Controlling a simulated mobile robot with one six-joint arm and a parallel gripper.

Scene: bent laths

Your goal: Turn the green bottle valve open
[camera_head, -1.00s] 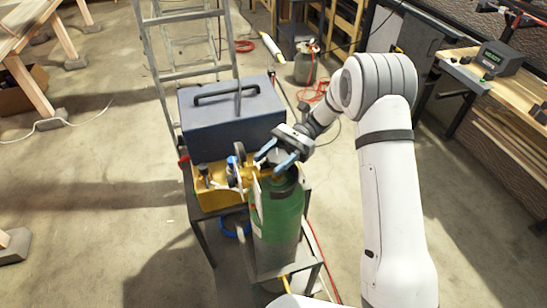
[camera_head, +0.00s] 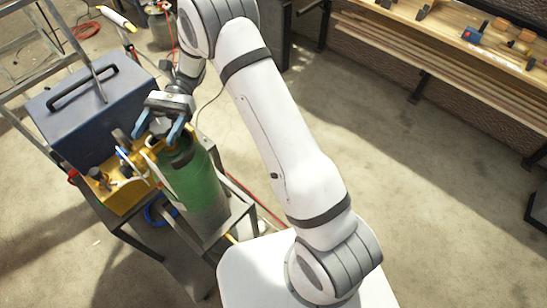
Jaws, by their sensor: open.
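The green bottle (camera_head: 196,188) stands upright on a grey metal stand at left of centre. Its valve (camera_head: 161,127) is at the top, mostly hidden by my gripper. My gripper (camera_head: 158,134) is over the bottle's top, its two blue fingers apart on either side of the valve. I cannot tell whether the fingers touch it. Gauges and brass fittings (camera_head: 128,160) sit just left of the valve.
A dark blue toolbox (camera_head: 90,112) stands behind the bottle, with a yellow box (camera_head: 125,196) in front of it. A metal ladder (camera_head: 22,66) is at far left. A workbench (camera_head: 455,45) runs along the upper right.

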